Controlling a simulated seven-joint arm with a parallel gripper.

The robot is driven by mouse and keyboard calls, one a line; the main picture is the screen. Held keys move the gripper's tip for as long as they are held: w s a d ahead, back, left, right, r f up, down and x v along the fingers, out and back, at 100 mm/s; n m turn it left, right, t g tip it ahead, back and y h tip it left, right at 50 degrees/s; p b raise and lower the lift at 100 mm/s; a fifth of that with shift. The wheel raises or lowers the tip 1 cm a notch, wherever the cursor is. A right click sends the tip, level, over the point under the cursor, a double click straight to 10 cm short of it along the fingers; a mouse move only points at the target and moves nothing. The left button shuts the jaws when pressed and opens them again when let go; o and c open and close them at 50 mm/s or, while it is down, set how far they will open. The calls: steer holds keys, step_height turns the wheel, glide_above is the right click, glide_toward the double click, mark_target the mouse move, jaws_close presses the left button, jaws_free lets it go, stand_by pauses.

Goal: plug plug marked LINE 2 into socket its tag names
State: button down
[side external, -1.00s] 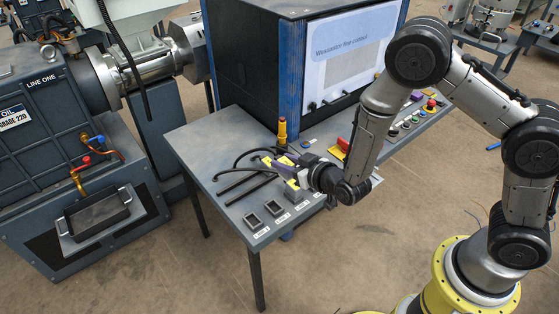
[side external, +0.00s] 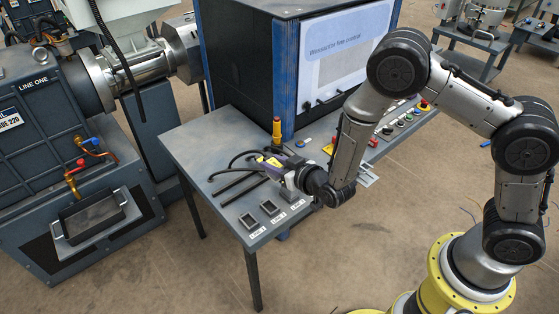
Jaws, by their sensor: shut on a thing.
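My gripper (side external: 284,172) is low over the near left part of the bench. It is shut on a plug, which its fingers largely hide; I cannot read the plug's marking. A yellow piece (side external: 271,163) shows just left of the fingers; I cannot tell whether it belongs to the held plug or another. Black cables (side external: 238,160) curve over the bench left of the gripper. Three dark square sockets stand in a row towards the front edge: a left one (side external: 248,221), a middle one (side external: 270,208) and a right one (side external: 290,196) close to my wrist. Their white tags are too small to read.
The bench (side external: 190,150) carries a tall dark control cabinet (side external: 245,70) behind the gripper. A yellow post (side external: 277,131) stands by its corner. Buttons (side external: 395,128) line the bench to the right. The bench's left corner is clear.

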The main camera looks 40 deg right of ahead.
steer(key=a+f, duration=0.1)
steer(key=f, duration=0.1)
steer(key=a+f, duration=0.1)
steer(key=shift+a+f, duration=0.1)
steer(key=shift+f, duration=0.25)
steer(key=shift+f, duration=2.9)
steer(key=shift+f, duration=1.05)
steer(key=shift+c, duration=2.2)
jaws_free()
steer(key=shift+s, duration=0.1)
steer(key=v, duration=1.3)
steer(key=shift+s+r, duration=0.3)
